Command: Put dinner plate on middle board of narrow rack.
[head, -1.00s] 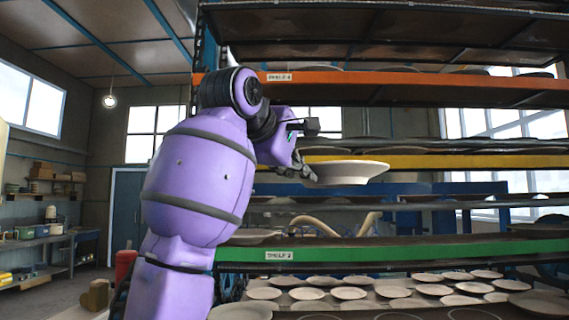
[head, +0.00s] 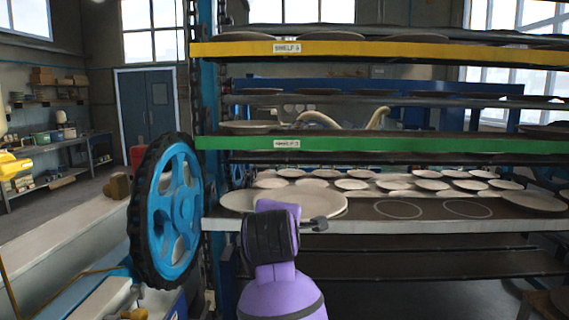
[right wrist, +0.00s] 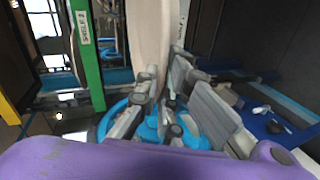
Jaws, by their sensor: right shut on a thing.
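A wide pale dinner plate (head: 318,205) lies level at the front left of the rack in the head view, just above the grey-white board (head: 380,226). I cannot tell whether it touches the board. My right gripper (head: 318,224) is at its near edge, partly hidden by my purple wrist. In the right wrist view, the gripper (right wrist: 163,88) is shut on the rim of the plate (right wrist: 150,35), which runs up between the fingers. A second pale plate (head: 236,201) sits to its left, partly overlapped. My left gripper is out of view.
Several plates (head: 355,184) stand in rows farther back. Two empty ring marks (head: 398,209) lie on the board to the right, before another plate (head: 533,201). The green shelf edge (head: 400,144) runs above. A blue wheel (head: 172,212) stands at the left post.

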